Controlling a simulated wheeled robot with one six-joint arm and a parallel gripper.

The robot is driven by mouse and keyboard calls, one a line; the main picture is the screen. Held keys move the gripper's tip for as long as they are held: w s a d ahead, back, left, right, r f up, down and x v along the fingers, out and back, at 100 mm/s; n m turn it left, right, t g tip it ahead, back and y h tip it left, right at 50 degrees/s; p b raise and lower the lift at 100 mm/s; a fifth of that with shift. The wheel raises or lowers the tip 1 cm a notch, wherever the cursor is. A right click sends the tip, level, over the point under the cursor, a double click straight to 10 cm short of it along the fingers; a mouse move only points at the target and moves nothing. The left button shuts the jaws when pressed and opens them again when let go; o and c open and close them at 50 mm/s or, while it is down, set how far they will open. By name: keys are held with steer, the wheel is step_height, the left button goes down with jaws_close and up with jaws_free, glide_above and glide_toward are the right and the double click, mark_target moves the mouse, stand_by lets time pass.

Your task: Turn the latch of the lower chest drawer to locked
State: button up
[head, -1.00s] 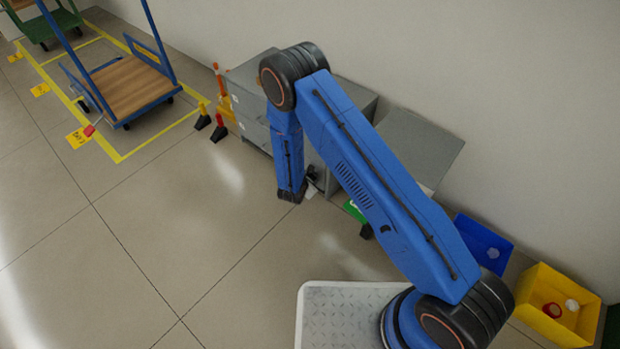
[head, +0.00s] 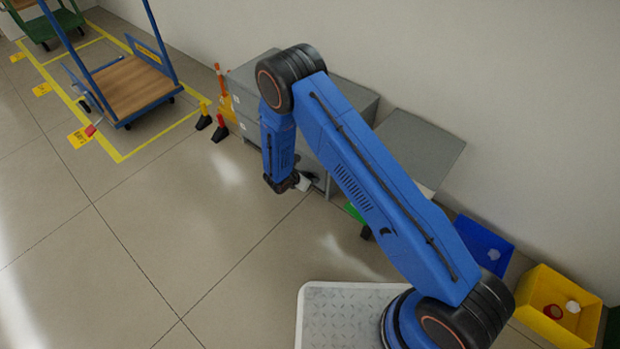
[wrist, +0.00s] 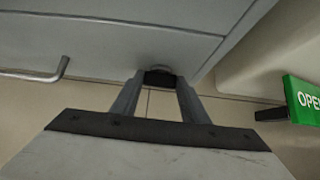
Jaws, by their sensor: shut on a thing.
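The grey chest (head: 247,85) stands against the wall in the head view, mostly hidden behind my arm. My gripper (wrist: 159,84) is at the chest's front in the wrist view. Its two fingers are shut on a small dark latch (wrist: 160,76) on the grey drawer front (wrist: 110,45). A bar handle (wrist: 38,76) sticks out from the front at the left. The latch's turn position is hard to read between the fingers. In the head view my gripper (head: 303,182) is small and dark beside the chest, and the latch is hidden.
A green OPEN sign (wrist: 304,98) is at the right in the wrist view. Blue (head: 484,245) and yellow (head: 545,310) bins stand at the right. The floor in front is clear.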

stand_by(0.3)
steer(key=o, duration=1.1)
steer(key=shift+c, duration=0.2)
steer(key=shift+r, duration=0.1)
steer(key=v, duration=1.7)
steer(key=shift+a, duration=0.25)
